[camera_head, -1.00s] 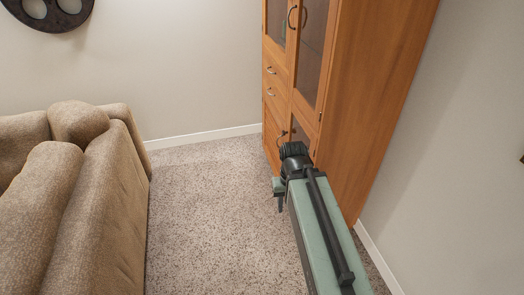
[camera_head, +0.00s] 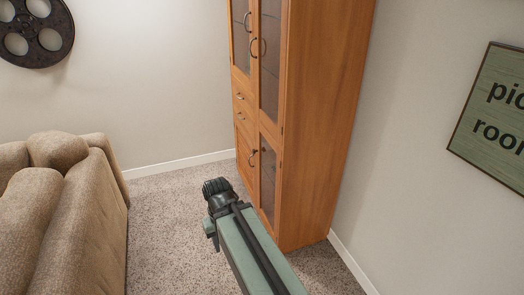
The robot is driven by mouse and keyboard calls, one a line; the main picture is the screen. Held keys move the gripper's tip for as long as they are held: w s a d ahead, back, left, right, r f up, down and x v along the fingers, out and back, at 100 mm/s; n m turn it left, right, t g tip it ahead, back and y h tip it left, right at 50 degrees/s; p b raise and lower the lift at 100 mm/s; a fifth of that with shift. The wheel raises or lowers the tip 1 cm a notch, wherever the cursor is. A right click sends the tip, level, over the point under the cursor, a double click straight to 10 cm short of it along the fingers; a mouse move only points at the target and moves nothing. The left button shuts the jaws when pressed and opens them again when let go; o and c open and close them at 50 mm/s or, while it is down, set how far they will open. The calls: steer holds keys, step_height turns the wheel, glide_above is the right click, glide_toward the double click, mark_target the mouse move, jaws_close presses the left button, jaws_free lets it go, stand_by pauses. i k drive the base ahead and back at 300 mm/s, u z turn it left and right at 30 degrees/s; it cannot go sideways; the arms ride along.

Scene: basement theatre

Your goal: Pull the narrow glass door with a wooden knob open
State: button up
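A tall wooden cabinet (camera_head: 325,110) stands against the wall, its front facing left. Its upper glass doors (camera_head: 269,60) have dark curved handles. I cannot make out a wooden knob on any door. My arm reaches up from the bottom, and my gripper (camera_head: 215,192) is in front of the cabinet's lower part, apparently apart from it. Its fingers are not clear enough to tell whether they are open, and I see nothing held.
Small drawers (camera_head: 240,107) with metal pulls sit in the cabinet's left column. A brown sofa (camera_head: 75,205) stands at left. Speckled carpet (camera_head: 165,225) lies free between sofa and cabinet. A green sign (camera_head: 495,120) hangs on the right wall, and a film-reel decoration (camera_head: 38,32) at upper left.

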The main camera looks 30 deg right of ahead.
mark_target(260, 130)
steer(key=z, duration=0.4)
steer(key=i, duration=1.85)
steer(key=u, duration=0.95)
